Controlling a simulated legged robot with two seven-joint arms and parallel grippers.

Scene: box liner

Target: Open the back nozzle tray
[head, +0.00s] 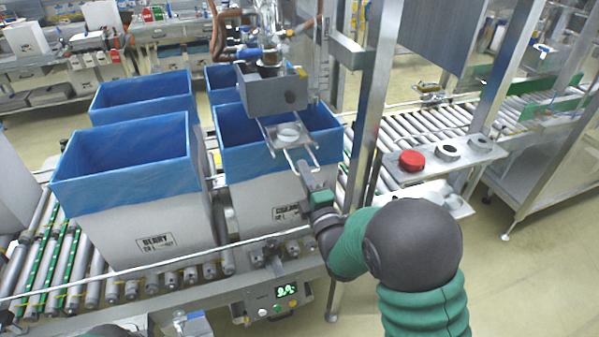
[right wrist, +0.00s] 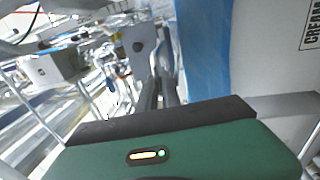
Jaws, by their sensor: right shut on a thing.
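The nozzle tray (head: 288,132) is a small metal plate with a pale round disc on it. It sits on two thin rails below the grey nozzle housing (head: 275,92), over the front right blue-lined box. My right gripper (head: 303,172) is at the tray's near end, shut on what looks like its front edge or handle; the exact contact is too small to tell. In the right wrist view the dark fingers (right wrist: 160,92) point up at a grey metal part (right wrist: 139,38); the grasped spot is unclear. My left gripper is not in view.
The front right box (head: 262,200) stands below the tray, with the front left box (head: 135,200) beside it on the rollers. A steel post (head: 372,105) rises right of my gripper. A shelf (head: 425,168) holds a red cap (head: 412,160) and grey discs.

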